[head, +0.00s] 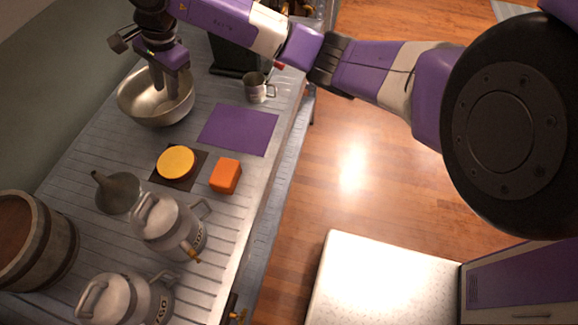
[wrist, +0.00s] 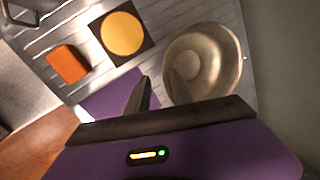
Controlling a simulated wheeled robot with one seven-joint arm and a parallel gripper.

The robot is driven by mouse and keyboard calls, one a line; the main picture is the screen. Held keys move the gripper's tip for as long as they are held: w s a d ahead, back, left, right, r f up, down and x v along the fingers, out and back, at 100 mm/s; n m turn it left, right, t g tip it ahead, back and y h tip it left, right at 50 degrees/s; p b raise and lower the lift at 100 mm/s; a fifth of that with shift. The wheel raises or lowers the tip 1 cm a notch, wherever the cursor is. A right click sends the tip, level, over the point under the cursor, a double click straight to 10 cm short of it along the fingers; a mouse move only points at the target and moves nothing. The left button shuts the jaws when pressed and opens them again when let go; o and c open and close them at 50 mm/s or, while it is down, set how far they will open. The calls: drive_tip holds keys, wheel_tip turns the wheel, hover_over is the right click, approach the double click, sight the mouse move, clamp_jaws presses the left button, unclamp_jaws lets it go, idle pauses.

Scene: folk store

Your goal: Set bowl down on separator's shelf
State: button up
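The metal bowl (head: 135,108) is upright at the wall side of the ribbed metal counter in the head view. It also shows in the wrist view (wrist: 215,65). My gripper (head: 163,90) is above it, pointing down, with fingertips overlapping the bowl in the head view. In the wrist view my gripper (wrist: 160,88) has its fingers apart, one over the bowl's interior and one outside its near rim. I cannot tell whether either finger touches it. A dark stand (head: 232,55) is behind, partly hidden by my arm; I cannot tell whether it is the separator.
A metal mug (head: 257,90), purple mat (head: 238,130), yellow disc (head: 176,162) on a dark square, orange block (head: 226,175), funnel (head: 118,194), milk cans (head: 165,228) and wooden barrel (head: 35,240) crowd the counter.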

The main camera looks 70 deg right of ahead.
drive_tip(key=s+a+r+t+y, duration=0.15)
drive_tip(key=a+y, duration=0.85)
drive_tip(key=a, duration=1.8)
drive_tip(key=s+a+r+m+t+y, duration=0.3)
drive_tip(key=s+a+r+m+y, duration=0.55)
drive_tip(key=a+r+y, duration=0.45)
drive_tip(key=s+d+m+t+h, duration=0.35)
drive_tip(key=m+t+h, duration=0.35)
drive_tip(key=m, duration=0.4)
drive_tip(key=s+d+m+t+h, duration=0.2)
drive_tip(key=s+m+t+h, duration=0.3)
drive_tip(key=m+t, duration=0.5)
drive_tip(key=s+d+f+m+g+h, duration=0.5)
drive_tip(key=s+d+f+m, duration=0.2)
drive_tip(key=s+m, duration=0.3)
drive_tip(key=s+d+f+m+g+h, duration=0.5)
drive_tip(key=s+f+m, duration=0.5)
drive_tip(key=m, duration=0.2)
drive_tip(key=shift+d+f+h, duration=0.25)
drive_tip(key=shift+d+h, duration=0.45)
drive_tip(key=shift+d, duration=0.15)
drive_tip(key=shift+w, duration=0.1)
